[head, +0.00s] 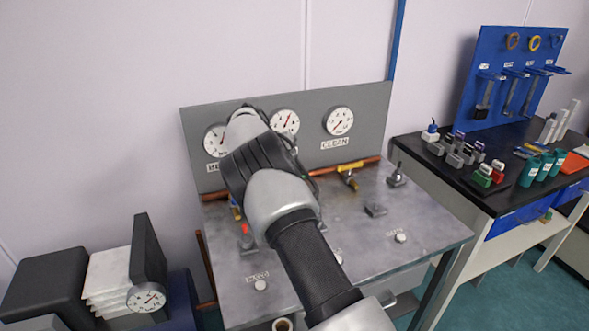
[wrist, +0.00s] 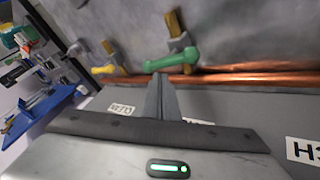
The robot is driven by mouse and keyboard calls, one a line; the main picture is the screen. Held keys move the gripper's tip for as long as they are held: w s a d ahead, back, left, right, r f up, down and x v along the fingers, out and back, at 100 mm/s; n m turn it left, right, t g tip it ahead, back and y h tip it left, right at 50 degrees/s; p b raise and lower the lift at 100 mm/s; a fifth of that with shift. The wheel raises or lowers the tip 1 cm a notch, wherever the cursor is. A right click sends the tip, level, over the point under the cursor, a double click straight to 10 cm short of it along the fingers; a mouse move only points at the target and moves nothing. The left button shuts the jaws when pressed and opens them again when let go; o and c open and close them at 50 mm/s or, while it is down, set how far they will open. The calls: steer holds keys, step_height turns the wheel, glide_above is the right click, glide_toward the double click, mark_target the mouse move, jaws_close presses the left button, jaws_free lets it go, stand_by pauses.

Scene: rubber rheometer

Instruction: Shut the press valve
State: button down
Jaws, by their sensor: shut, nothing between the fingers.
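In the wrist view, a green valve lever (wrist: 172,60) with a brass stem sits beside the copper pipe (wrist: 230,77), lying roughly along it at a slight tilt. A yellow valve lever (wrist: 104,69) sits farther left; the yellow valve (head: 348,176) also shows in the head view, below the CLEAN label. My gripper (wrist: 163,82) is shut and empty, its tips close to the pipe near the green lever; contact cannot be told. A label (wrist: 198,121) by the fingers is mostly hidden. In the head view my arm hides the gripper and the middle valve.
The grey panel (head: 370,115) with its gauges stands behind the metal bench (head: 420,225). Small fittings (head: 376,210) and knobs (head: 400,237) are on the benchtop. A black table (head: 420,150) with bottles and tools is at right. A dark press-like device (head: 150,255) stands at lower left.

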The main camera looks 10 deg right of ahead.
steer(key=p+v, duration=0.1)
steer(key=v, duration=1.5)
steer(key=shift+a+r, duration=0.2)
steer(key=shift+r, duration=0.05)
steer(key=shift+s, duration=0.1)
